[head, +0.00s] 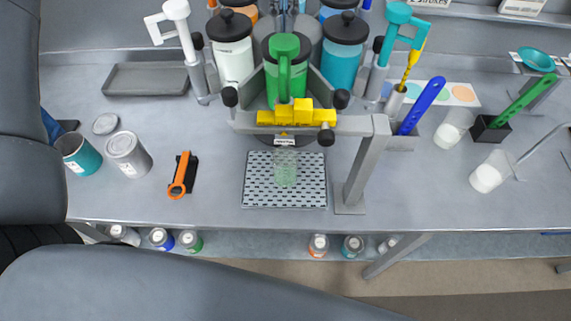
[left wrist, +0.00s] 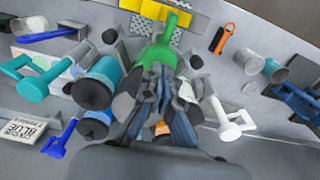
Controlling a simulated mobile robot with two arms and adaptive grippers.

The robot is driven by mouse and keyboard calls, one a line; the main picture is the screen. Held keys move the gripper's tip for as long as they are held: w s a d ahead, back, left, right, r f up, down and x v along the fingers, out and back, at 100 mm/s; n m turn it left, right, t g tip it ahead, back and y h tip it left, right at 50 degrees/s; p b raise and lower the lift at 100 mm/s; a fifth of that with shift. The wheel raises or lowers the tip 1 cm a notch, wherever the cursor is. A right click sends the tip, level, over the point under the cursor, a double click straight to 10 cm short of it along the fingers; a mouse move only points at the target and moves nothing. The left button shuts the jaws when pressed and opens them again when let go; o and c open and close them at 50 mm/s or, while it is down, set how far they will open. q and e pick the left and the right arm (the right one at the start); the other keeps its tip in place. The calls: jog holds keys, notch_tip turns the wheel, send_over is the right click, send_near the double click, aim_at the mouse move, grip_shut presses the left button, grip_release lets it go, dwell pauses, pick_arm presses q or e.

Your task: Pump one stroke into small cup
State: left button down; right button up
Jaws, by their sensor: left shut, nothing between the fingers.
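A green pump (head: 284,65) with an upright green handle stands in the middle of the dispenser rack. It also shows in the left wrist view (left wrist: 160,50). A small clear cup (head: 286,170) with a greenish tint stands upright on the perforated drip tray (head: 257,195), below the yellow block (head: 290,114) on the rack's front. My left gripper (head: 287,6) is at the top edge of the head view, behind the green handle. In the left wrist view its fingers (left wrist: 152,98) are together and empty, close to the green pump; contact is unclear. My right gripper is not in view.
White (head: 233,55) and teal (head: 343,58) canisters with black lids flank the green pump. A grey post (head: 362,160) stands right of the drip tray. The bench front is mostly clear.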

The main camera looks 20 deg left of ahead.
pick_arm(q)
jog(key=shift+r, duration=0.15)
dwell(0.4)
notch_tip(320, 180, up, 6)
jog(key=p, duration=0.4)
jog(key=shift+p, duration=0.4)
